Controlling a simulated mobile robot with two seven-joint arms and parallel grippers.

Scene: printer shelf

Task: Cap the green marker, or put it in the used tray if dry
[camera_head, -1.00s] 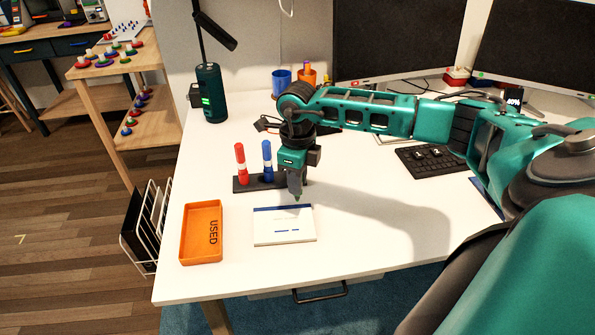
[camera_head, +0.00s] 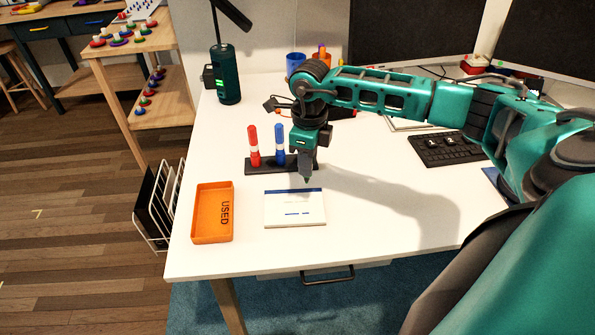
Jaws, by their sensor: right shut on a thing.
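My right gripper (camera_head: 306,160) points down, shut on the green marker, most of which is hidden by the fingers. A small dark green tip (camera_head: 307,181) shows below them, just over the far, blue-striped edge of the white pad (camera_head: 295,210); I cannot tell whether it touches. No green stroke is visible on the pad. A black marker holder (camera_head: 266,169) stands behind the pad with a red marker (camera_head: 254,146) and a blue marker (camera_head: 280,144) upright in it. Its right end is hidden behind the gripper. The orange USED tray (camera_head: 205,226) lies left of the pad and looks empty.
A dark green cylinder (camera_head: 227,75) with a lamp arm stands at the back left. Blue (camera_head: 295,63) and orange cups stand behind my arm. A keyboard (camera_head: 447,150) lies to the right. The table front is clear.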

